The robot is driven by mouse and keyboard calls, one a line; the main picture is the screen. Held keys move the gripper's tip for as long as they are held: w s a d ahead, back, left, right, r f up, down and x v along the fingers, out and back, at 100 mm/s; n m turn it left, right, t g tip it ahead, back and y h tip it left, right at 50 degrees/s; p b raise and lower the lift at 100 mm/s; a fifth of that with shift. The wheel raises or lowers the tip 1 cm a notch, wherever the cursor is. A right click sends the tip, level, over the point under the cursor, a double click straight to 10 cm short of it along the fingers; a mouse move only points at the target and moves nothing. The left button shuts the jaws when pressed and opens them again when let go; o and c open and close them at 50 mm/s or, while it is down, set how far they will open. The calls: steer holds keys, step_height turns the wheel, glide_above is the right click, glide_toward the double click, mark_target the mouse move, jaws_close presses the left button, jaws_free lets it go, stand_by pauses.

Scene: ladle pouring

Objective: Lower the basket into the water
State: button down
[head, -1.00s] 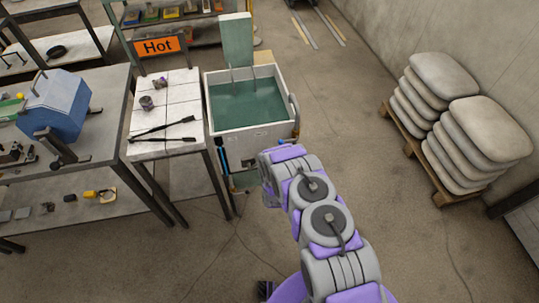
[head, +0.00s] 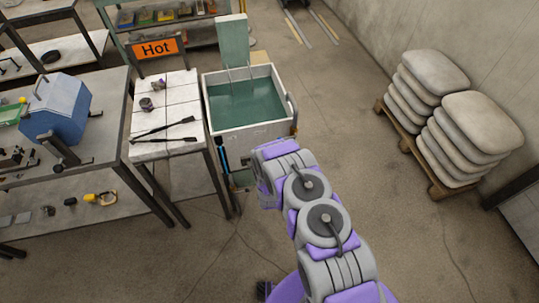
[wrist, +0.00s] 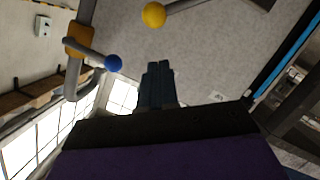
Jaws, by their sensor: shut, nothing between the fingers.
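A white tank (head: 251,134) holds dark green water (head: 246,103) in the head view. A green upright panel (head: 234,38) stands at its back edge, with thin rods reaching down toward the water. I cannot make out a basket. A grey bent handle (head: 292,110) is on the tank's right side. In the wrist view my gripper (wrist: 157,68) is shut and empty. A blue ball knob (wrist: 113,63) on a grey lever is left of the fingertips, and a yellow ball knob (wrist: 153,14) is above them. In the head view my arm's end is in front of the tank; the fingertips are hidden.
A tiled table (head: 164,93) with tongs and small pots stands left of the tank. An orange "Hot" sign (head: 159,48) is behind it. A workbench with a blue box (head: 55,108) is further left. Stacked sacks (head: 468,140) sit on a pallet at right. Floor between is clear.

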steer(key=f+v, duration=0.1)
steer(key=v, duration=0.7)
steer(key=w+d+r+m+g, duration=0.1)
steer(key=w+r+m+g, duration=0.25)
steer(key=r, duration=0.65)
steer(key=s+d+r+m+g, duration=0.25)
steer(key=s+r+g, duration=0.35)
steer(key=r, duration=0.6)
steer(key=s+d+r+g, duration=0.2)
steer(key=s+r, duration=0.4)
steer(key=s, duration=0.7)
steer(key=s+d+r+m+g+b, duration=0.1)
steer(key=s+d+r+g, duration=0.2)
steer(key=s, duration=1)
steer(key=s+d+r+m+g+b, duration=0.1)
steer(key=s+d+r, duration=0.3)
steer(key=s+r, duration=0.5)
steer(key=s+g, duration=0.1)
steer(key=s, duration=0.3)
steer(key=shift+d+g+h, duration=0.25)
steer(key=shift+g+h, duration=0.1)
steer(key=shift+h, duration=0.05)
